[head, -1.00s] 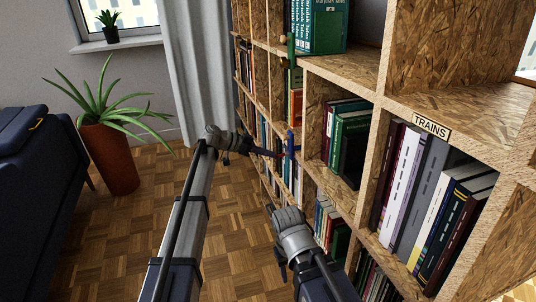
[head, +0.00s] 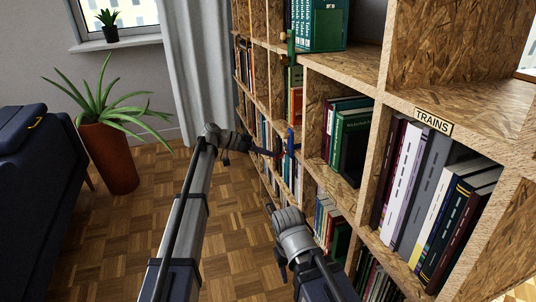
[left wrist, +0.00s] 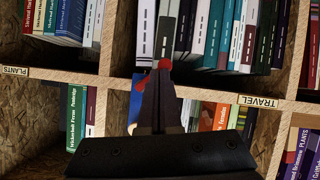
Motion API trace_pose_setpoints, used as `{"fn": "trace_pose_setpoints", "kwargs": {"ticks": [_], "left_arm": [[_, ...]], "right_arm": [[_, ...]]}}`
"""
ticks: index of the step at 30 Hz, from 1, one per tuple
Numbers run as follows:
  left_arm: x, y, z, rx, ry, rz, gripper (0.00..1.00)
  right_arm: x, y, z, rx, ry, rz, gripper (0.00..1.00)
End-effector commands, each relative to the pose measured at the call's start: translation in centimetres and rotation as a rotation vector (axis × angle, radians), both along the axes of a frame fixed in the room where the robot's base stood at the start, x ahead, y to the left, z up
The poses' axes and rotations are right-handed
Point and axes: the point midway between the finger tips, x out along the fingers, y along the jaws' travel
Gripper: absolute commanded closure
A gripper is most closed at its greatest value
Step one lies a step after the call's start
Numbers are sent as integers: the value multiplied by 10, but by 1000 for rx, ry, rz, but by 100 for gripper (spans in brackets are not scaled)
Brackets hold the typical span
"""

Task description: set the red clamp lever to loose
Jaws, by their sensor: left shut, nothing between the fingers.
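The red clamp lever shows in the left wrist view as a red knob (left wrist: 165,64) just past my fingertips and a red piece (left wrist: 141,84) left of them. My fingers hide the part between, so contact cannot be told. In the head view, a small red part (head: 279,145) sits beside a blue part (head: 291,141) at the bookcase's front edge. My left gripper (head: 273,153) is shut and empty, its tip close to the red part. It also shows in the left wrist view (left wrist: 163,72). My right arm's end (head: 288,225) is low before the shelves; its fingers cannot be made out.
The chipboard bookcase (head: 379,150) fills the right, with books in its compartments and a TRAINS label (head: 433,122). A potted plant (head: 110,155) and dark sofa (head: 35,170) stand left; parquet between is clear.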

Motion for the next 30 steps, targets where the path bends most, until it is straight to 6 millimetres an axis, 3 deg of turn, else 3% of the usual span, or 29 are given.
{"fn": "trace_pose_setpoints", "kwargs": {"ticks": [30], "left_arm": [[-3, -1, -7, -69, 208, 0, 100]], "right_arm": [[0, -1, -17, -3, -1, 1, 50]]}}
